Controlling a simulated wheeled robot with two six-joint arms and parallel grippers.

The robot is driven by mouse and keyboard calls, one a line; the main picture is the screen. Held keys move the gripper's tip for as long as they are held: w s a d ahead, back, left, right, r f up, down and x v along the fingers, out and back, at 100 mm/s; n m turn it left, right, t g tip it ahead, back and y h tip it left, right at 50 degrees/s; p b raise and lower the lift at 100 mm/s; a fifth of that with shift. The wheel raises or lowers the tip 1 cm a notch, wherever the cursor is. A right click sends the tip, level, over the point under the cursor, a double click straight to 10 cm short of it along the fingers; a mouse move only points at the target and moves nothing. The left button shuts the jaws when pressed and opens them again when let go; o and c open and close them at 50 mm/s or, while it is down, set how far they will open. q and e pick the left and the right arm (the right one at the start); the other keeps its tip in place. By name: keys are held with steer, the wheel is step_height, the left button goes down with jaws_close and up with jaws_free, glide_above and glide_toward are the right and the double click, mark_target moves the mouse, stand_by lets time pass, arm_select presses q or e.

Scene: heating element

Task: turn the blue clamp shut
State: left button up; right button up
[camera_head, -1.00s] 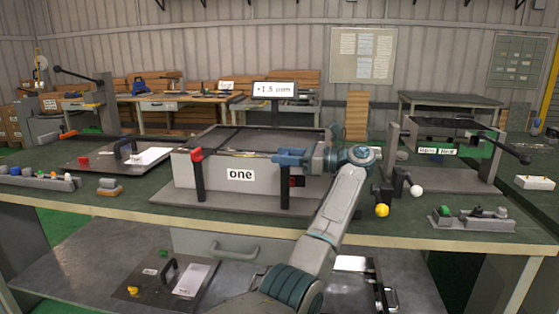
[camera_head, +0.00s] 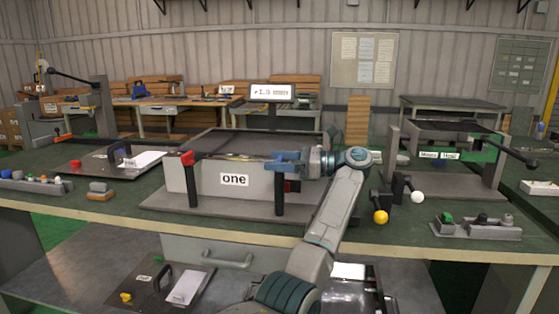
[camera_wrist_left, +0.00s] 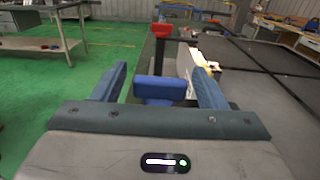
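The blue clamp (camera_wrist_left: 160,88) shows in the left wrist view, between the two blue fingers of my left gripper (camera_wrist_left: 160,82), with a narrow gap at each side. In the head view my left gripper (camera_head: 288,161) is at the top of the black post (camera_head: 279,195) at the front right of the box labelled "one" (camera_head: 234,180). There the fingers largely hide the clamp's head. A red clamp (camera_head: 187,158) tops the front left post; it also shows ahead in the wrist view (camera_wrist_left: 174,32). My right gripper is not in view.
A small display (camera_head: 271,92) stands behind the box; its reading is blurred. Levers with a yellow knob (camera_head: 380,216) and a white knob (camera_head: 417,197) stand right of my arm. A plate with a black handle (camera_head: 122,155) lies left of the box.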

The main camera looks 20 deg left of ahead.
arm_select(q)
steer(key=shift+r, duration=0.1)
steer(key=shift+r, duration=0.45)
step_height(320, 180, up, 2)
steer(key=shift+s+r, duration=0.1)
steer(key=shift+r, duration=0.15)
steer(key=s+d, duration=0.3)
steer(key=s, duration=0.4)
steer(key=s+d+r+b, duration=0.1)
steer(key=s+d, duration=0.2)
steer(key=s, duration=0.4)
steer(key=shift+s+d+r, duration=0.2)
steer(key=shift+s+r, duration=0.05)
